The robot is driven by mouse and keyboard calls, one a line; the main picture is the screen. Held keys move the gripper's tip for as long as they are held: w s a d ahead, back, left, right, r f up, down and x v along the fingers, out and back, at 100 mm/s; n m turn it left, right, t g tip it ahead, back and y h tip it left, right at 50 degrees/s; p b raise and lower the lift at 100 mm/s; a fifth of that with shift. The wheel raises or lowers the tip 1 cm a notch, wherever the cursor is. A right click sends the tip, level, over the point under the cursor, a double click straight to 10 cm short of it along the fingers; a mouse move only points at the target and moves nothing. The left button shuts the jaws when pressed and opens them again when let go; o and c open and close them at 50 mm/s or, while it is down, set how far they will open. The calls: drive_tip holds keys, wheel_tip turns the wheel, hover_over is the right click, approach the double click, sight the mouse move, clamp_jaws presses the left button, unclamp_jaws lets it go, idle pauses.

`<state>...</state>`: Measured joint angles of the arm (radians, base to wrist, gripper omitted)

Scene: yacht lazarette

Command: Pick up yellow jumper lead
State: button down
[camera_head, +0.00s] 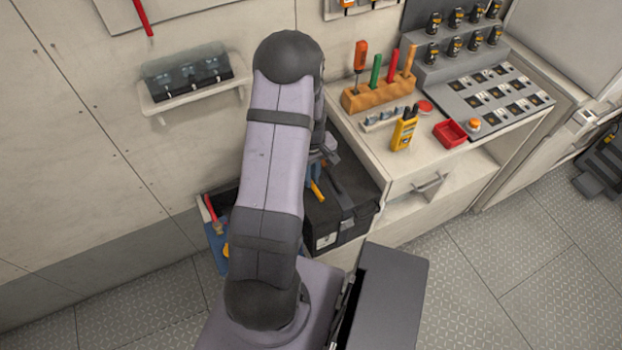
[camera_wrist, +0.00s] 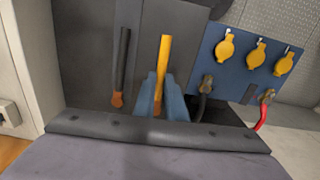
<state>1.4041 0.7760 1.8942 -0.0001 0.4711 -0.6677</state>
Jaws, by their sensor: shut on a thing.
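The yellow jumper lead (camera_wrist: 165,52) is a straight yellow length with an orange end, upright in the wrist view. My gripper (camera_wrist: 160,82) is shut on it near the orange end, with one blue finger on each side. In the head view a small yellow piece (camera_head: 316,191), seemingly the same lead, shows beside my arm, over the black case (camera_head: 340,228). My gripper is mostly hidden there by my arm. A similar black lead (camera_wrist: 123,58) with an orange end stands just left of the yellow one, apart from my fingers.
A blue panel (camera_wrist: 238,66) with yellow caps stands to the right in the wrist view. A clamp on a black cable (camera_wrist: 201,104) and one on a red cable (camera_wrist: 262,116) are close by. The workbench (camera_head: 438,158) holds tools and a red tray (camera_head: 450,133).

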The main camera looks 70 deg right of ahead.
wheel_tip(320, 180, up, 9)
drive_tip(key=b, duration=0.2)
idle(0.3)
